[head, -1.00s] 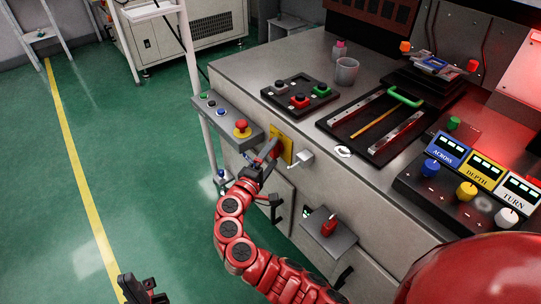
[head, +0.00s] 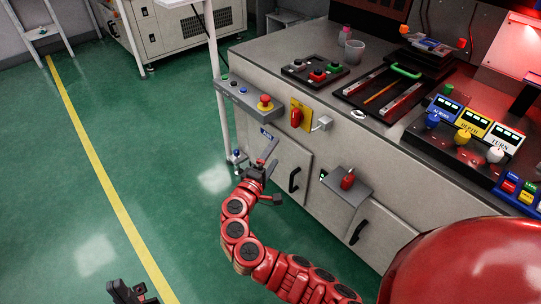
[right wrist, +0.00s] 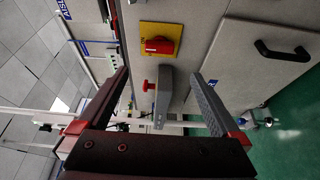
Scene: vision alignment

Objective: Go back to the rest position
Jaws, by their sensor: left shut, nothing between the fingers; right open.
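My right gripper (head: 267,158) is open and empty in the head view, in front of the cabinet face, below the small button box and apart from it. In the right wrist view its two fingers stand wide apart (right wrist: 161,76). Beyond them show the red rotary switch (right wrist: 158,45) on its yellow plate and the box's red button (right wrist: 149,87). The rotary switch (head: 296,117) shows uncovered in the head view. My left gripper (head: 132,293) is shut at the bottom edge of the head view, over the green floor, partly cut off.
The metal bench (head: 262,51) fills the right, with a button box (head: 247,101) and a small shelf (head: 346,184) jutting from its front. A white post (head: 222,110) stands at its left corner. The green floor (head: 60,220) on the left is open.

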